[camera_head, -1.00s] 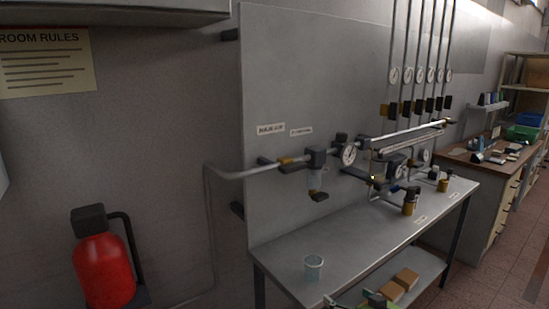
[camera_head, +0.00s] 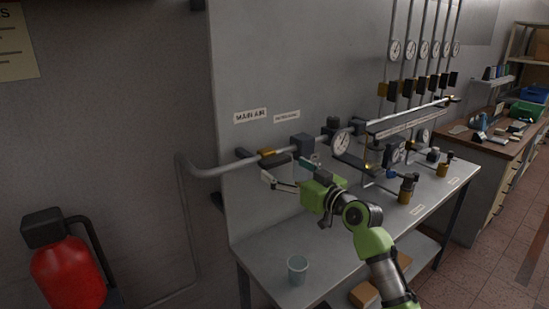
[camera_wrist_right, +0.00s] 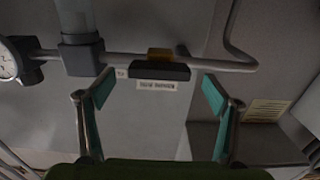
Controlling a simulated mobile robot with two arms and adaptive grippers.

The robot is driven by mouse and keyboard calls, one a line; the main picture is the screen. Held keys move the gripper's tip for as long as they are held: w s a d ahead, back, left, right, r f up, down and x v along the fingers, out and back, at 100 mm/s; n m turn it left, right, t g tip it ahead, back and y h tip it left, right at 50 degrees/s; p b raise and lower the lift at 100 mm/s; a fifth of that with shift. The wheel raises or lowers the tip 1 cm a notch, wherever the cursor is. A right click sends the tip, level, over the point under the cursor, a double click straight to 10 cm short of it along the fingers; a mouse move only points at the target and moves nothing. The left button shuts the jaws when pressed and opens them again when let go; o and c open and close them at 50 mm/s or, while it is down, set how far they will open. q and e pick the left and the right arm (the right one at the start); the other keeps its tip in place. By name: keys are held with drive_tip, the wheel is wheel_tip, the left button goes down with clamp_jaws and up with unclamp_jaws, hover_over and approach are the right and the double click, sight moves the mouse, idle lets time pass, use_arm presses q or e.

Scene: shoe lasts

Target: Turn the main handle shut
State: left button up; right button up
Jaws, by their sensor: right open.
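The main handle (camera_head: 262,161) is a dark bar with a yellow part on the grey pipe, below the main air label (camera_head: 250,117). It lies roughly along the pipe. My right gripper (camera_head: 286,172) is open and empty just in front of the pipe, its fingers pointing at the panel. In the right wrist view the handle (camera_wrist_right: 160,71) appears ahead, between the two teal fingertips (camera_wrist_right: 157,90) and apart from both. My left gripper is not in view.
A pressure gauge (camera_head: 342,143) and a filter block (camera_head: 302,146) sit on the pipe to the right. A clear cup (camera_head: 297,269) stands on the bench (camera_head: 262,252) below my right arm. A red extinguisher (camera_head: 68,275) hangs at left.

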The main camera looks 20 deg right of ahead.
sight(279, 164)
drive_tip(key=p+x, duration=0.1)
drive_tip(key=x, duration=0.3)
drive_tip(key=shift+r, duration=0.1)
drive_tip(key=shift+w+a, duration=0.1)
drive_tip(key=shift+w, duration=0.2)
drive_tip(key=shift+w+a, duration=0.1)
drive_tip(key=shift+w, duration=0.25)
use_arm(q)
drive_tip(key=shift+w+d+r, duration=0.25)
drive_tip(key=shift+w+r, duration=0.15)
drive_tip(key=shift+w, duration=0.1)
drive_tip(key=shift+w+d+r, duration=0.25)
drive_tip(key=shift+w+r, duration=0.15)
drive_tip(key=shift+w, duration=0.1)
use_arm(e)
drive_tip(key=c, duration=1.1)
